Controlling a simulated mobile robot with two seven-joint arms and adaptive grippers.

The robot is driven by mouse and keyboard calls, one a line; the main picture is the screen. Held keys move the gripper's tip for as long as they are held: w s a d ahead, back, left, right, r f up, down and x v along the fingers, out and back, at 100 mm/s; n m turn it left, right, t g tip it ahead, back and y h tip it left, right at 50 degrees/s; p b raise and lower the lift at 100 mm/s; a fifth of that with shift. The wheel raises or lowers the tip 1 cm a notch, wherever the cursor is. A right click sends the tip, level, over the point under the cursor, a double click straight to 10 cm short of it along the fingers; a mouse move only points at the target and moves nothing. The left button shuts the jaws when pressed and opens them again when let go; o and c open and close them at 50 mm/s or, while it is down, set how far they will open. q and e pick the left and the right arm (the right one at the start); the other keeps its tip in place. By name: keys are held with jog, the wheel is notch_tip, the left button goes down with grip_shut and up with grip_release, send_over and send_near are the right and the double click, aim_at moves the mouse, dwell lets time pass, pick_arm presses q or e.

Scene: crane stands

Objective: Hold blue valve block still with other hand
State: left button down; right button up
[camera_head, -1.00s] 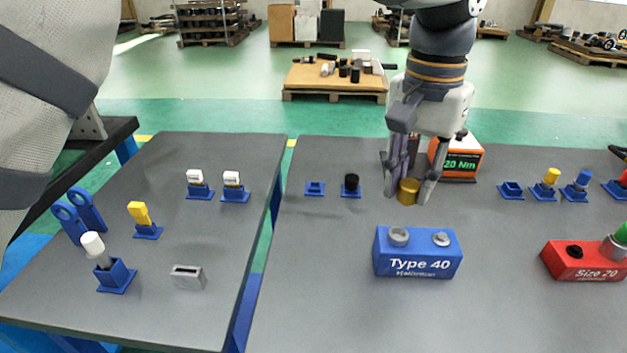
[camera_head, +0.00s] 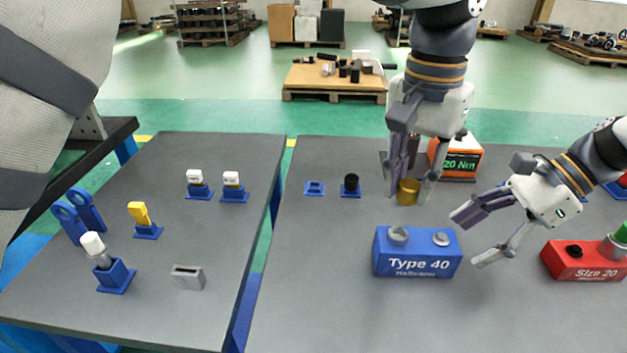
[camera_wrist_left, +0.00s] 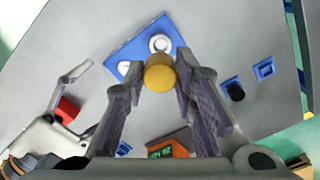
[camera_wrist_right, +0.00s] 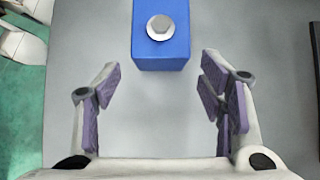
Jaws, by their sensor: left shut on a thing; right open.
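The blue valve block (camera_head: 418,258), marked "Type 40", stands on the right-hand table with a grey ring-shaped port and a grey hex fitting on top. My left gripper (camera_head: 409,190) is shut on a brass-coloured cylinder (camera_head: 408,191) just behind the block; the cylinder also shows in the left wrist view (camera_wrist_left: 160,73). My right gripper (camera_head: 467,239) is open and empty, just right of the block, with its fingers pointing at it. In the right wrist view the block (camera_wrist_right: 160,52) lies ahead, centred between the spread fingers and apart from them.
A red "Size 20" block (camera_head: 585,265) stands close to my right gripper. An orange "20 Nm" device (camera_head: 460,160) is behind my left gripper. Small blue holders, one with a black cap (camera_head: 351,183), stand at the back. The table in front of the blue block is clear.

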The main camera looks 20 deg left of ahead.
aim_at(450, 251)
jog(key=x, duration=0.5)
jog(key=shift+a+f, duration=0.1)
jog(key=shift+f, duration=0.1)
jog(key=c, duration=1.2)
jog(key=shift+c, duration=0.2)
